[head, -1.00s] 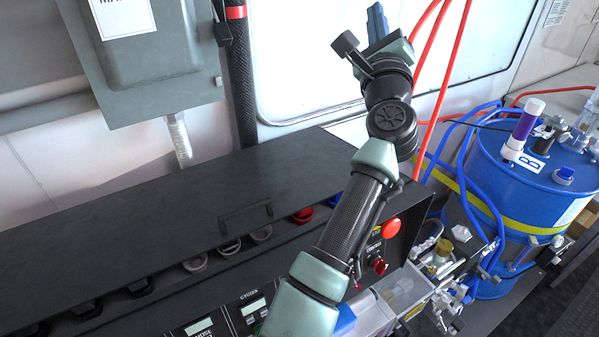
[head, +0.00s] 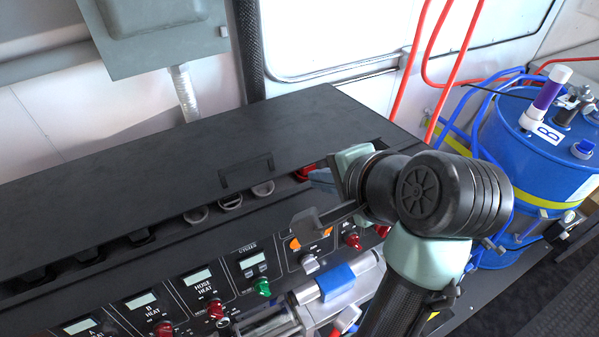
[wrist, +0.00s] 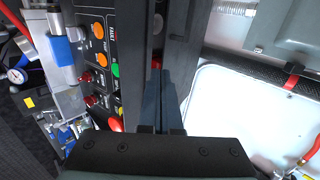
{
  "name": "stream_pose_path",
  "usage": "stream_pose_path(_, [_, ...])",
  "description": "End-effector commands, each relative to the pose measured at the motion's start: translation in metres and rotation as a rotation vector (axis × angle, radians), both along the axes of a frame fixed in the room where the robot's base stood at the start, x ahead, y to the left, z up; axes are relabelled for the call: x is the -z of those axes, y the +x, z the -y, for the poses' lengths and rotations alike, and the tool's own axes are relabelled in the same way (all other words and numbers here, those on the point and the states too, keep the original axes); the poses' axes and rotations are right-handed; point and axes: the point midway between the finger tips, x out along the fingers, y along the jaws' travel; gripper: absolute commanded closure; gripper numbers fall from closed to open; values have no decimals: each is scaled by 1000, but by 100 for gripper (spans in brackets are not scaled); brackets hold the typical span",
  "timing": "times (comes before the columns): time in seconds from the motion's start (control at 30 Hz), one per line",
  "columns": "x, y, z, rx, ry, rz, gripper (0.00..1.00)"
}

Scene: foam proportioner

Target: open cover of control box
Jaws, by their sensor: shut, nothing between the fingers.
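The control box has a flat black cover (head: 150,165) with a raised handle (head: 247,172) near its front edge. A dark gap runs along the cover's front edge, with round connectors showing in it. My gripper (head: 322,180) is at the right end of this gap, close to a red part (head: 304,172). Its blue fingers are together and empty, right of the handle and apart from it. In the wrist view the shut fingers (wrist: 163,85) point at the box's dark top; whether they touch the cover's edge cannot be told.
The front panel carries displays and knobs, such as a green knob (head: 263,287). A blue drum (head: 545,150) with hoses is at the right. A grey wall box (head: 160,35) hangs behind.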

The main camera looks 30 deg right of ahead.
Motion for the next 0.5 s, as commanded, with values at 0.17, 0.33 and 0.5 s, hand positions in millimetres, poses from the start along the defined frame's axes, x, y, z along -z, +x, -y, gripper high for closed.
stream_pose_path(0.17, [15,15,-1,-4,3,-8,100])
stream_pose_path(0.33, [36,39,-1,-3,4,-8,100])
stream_pose_path(0.5, [54,59,-1,-2,3,-4,100])
